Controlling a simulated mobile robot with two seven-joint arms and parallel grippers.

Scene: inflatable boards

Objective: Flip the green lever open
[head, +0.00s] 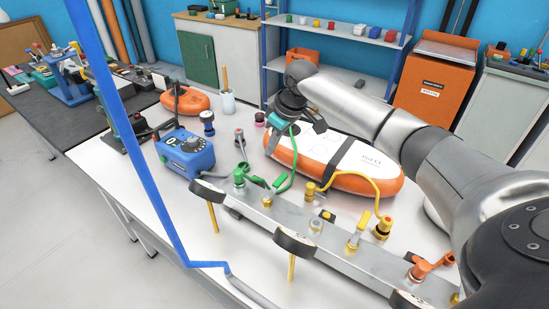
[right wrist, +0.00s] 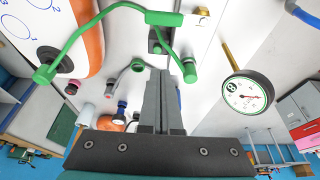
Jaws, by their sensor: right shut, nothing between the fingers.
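The green lever (head: 278,182) sits on the grey metal manifold bar (head: 330,240), right of a green-capped fitting (head: 239,177). In the right wrist view the green lever piece (right wrist: 163,18) shows near the top edge, with the green cap (right wrist: 188,68) below it. My left gripper is not in view.
A blue pump box (head: 187,152) stands left of the bar on the white table. A yellow lever (head: 364,219) and orange fitting (head: 420,268) are further right. A blue tube (head: 140,155) crosses the left foreground.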

